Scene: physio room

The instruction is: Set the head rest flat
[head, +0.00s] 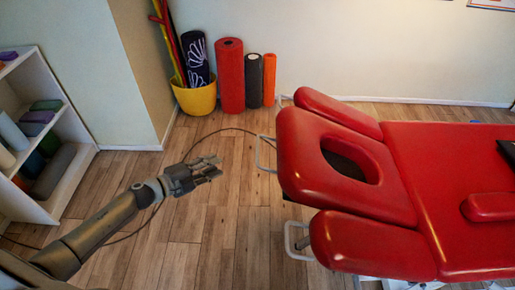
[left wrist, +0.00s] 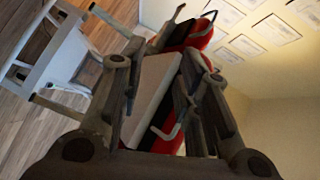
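The red head rest (head: 340,165) with its oval face hole is at the left end of the red treatment table (head: 455,160) in the head view. It looks tilted against the main section, but the exact angle is hard to tell. A metal handle (head: 265,153) sticks out at its left end. My left gripper (head: 217,168) is in the air to the left of the head rest, apart from it, with its fingers spread and empty. In the left wrist view red padding (left wrist: 200,38) and a pale panel (left wrist: 152,90) show beyond the open fingers. My right gripper is not in view.
Red arm pads (head: 370,245) flank the head rest. A white shelf (head: 75,175) stands at the left. A yellow bucket (head: 196,98) and foam rollers (head: 230,75) stand by the back wall. The wooden floor between shelf and table is mostly clear; a dark cable crosses it.

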